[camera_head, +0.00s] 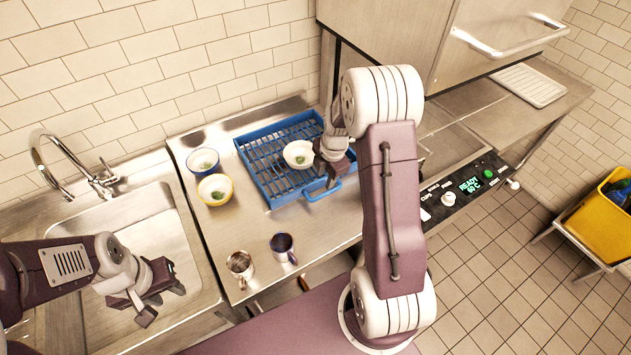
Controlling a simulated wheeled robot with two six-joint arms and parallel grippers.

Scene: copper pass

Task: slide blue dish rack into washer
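The blue dish rack (256,164) lies flat on the steel counter, left of the washer, with a white bowl (296,147) holding something green at its right side. A blue handle (318,195) loops from its front edge. My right gripper (334,178) points down at the rack's front right corner, close to the handle and the bowl. Its fingertips are partly hidden, so its grip is unclear. The washer (392,30) has its hood up, and my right arm covers part of its opening. My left gripper (158,302) is open and empty over the sink.
A blue-rimmed bowl (203,153) and a yellow bowl (206,183) stand left of the rack. The washer's panel (470,186) reads READY. A yellow bin (598,229) stands far right.

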